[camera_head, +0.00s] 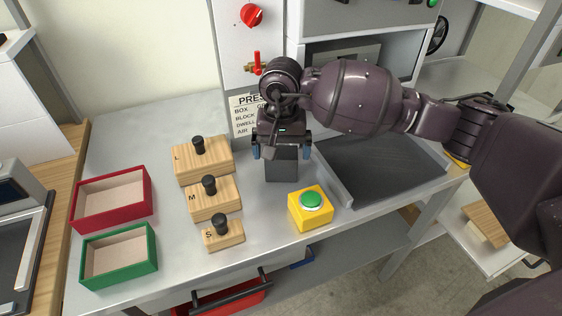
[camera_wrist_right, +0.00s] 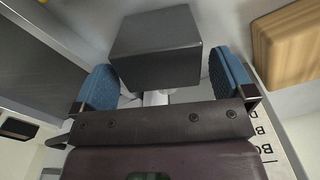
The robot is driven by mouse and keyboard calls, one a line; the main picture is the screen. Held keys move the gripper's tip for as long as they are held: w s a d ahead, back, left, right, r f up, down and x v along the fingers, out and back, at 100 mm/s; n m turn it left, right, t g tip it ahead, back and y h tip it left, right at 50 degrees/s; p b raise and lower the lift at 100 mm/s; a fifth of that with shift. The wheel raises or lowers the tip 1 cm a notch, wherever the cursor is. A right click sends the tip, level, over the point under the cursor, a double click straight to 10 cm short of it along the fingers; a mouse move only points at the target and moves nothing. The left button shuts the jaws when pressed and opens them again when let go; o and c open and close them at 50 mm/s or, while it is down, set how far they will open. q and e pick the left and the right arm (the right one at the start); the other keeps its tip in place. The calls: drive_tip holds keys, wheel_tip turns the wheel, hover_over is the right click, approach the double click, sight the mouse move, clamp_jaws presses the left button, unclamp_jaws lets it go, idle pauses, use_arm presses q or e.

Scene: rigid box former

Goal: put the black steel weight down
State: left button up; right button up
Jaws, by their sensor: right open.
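The black steel weight (camera_head: 281,168) is a dark grey block upright on the grey bench, left of the dark tray. In the right wrist view the weight (camera_wrist_right: 155,45) fills the top middle, with a pale post below it between the fingers. My right gripper (camera_head: 281,151) is just above and behind the block, jaws open. In the wrist view its blue finger pads (camera_wrist_right: 163,84) stand apart on either side, with gaps beside the post. The gripper hides the weight's top in the head view. My left gripper is not in view.
Wooden blocks L (camera_head: 215,163), M (camera_head: 226,202) and S (camera_head: 233,237) with black knobs stand left. Red (camera_head: 148,197) and green (camera_head: 152,262) boxes lie further left. A yellow box with a green button (camera_head: 325,219) and the tray (camera_head: 346,190) are close right.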

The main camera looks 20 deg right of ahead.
drive_tip(key=shift+f, duration=0.65)
drive_tip(key=shift+c, duration=0.3)
drive_tip(key=c, duration=1.7)
drive_tip(key=shift+r, duration=0.2)
clamp_jaws()
drive_tip(key=shift+w+r, duration=0.1)
